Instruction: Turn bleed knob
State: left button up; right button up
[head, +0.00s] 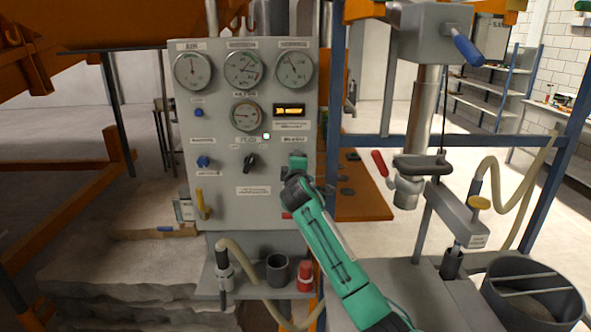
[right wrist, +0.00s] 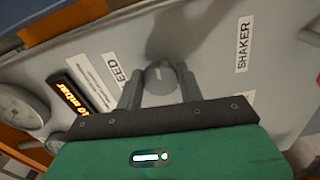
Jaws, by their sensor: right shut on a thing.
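The bleed knob (right wrist: 158,80) is a grey round knob on the grey control panel (head: 222,218). In the right wrist view it sits between the two fingers of my right gripper (right wrist: 160,88), which are shut on it. A partly covered label ending in "EED" (right wrist: 117,72) is beside it. In the head view my green right arm reaches up to the panel's right side, and my right gripper (head: 297,160) hides the knob there. My left gripper is in neither view.
Several gauges, such as the top left one (head: 193,70), and a lit display (head: 289,110) are above. A black selector knob (head: 250,162) is left of my gripper. A yellow lever (head: 201,204) is lower left. A "SHAKER" label (right wrist: 243,46) is near the gripper.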

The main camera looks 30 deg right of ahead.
jog(key=shift+f+m+b, duration=0.15)
jog(key=shift+m+b, duration=0.85)
jog(key=shift+m, duration=1.15)
jog(key=shift+f+m+b, duration=0.15)
jog(key=shift+m+b, duration=0.85)
jog(key=shift+m, duration=1.15)
jog(key=o, duration=1)
jog(key=shift+c, duration=0.2)
jog(key=b+v, duration=0.3)
jog(key=v, duration=1.1)
